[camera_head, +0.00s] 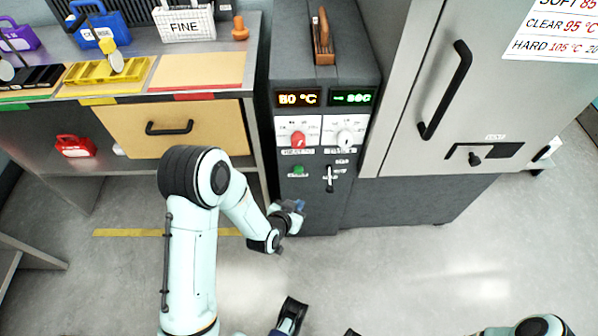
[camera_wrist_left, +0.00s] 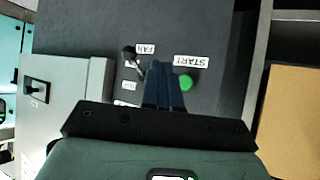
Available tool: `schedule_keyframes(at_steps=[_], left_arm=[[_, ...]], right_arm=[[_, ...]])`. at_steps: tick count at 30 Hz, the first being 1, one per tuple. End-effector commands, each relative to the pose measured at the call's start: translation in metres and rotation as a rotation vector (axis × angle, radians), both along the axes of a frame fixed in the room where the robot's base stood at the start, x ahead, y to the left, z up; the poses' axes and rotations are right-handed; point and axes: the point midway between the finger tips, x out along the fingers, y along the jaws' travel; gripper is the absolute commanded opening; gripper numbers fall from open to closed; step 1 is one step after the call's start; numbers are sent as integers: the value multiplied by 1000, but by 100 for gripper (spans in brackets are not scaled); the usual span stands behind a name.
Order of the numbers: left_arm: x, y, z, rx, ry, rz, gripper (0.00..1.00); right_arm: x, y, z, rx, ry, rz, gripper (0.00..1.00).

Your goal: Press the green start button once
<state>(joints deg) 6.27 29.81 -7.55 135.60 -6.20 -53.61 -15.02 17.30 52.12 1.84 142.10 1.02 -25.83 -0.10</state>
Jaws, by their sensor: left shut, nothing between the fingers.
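The green start button (camera_head: 299,170) sits on the dark front panel of the grey machine, below its two knobs. In the left wrist view the round green button (camera_wrist_left: 186,82) is beside the START label (camera_wrist_left: 191,61). My left gripper (camera_head: 299,206) is shut and empty, in front of the machine and below the button in the head view. I cannot tell the gap to the panel.
A fan lever (camera_head: 329,178) is right of the button. A red knob (camera_head: 298,139) and a white knob (camera_head: 345,138) are above. A cabinet with a black handle (camera_head: 446,90) stands right; a bench with a wooden drawer (camera_head: 160,128) stands left. The floor in front is clear.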

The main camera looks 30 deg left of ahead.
Motion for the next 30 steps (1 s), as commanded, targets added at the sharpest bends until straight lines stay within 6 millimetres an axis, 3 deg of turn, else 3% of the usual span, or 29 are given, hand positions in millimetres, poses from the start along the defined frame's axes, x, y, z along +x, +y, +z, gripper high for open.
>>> schedule_keyframes(at_steps=[14,18,30], left_arm=[[51,32,0,1,-1,2,0],[63,39,-1,0,-1,1,0],[73,45,0,-1,2,1,0]], right_arm=[[-6,2,5,7,17,6,69],[0,0,-2,-1,1,-1,69],[5,-3,-5,-7,-14,-7,69]])
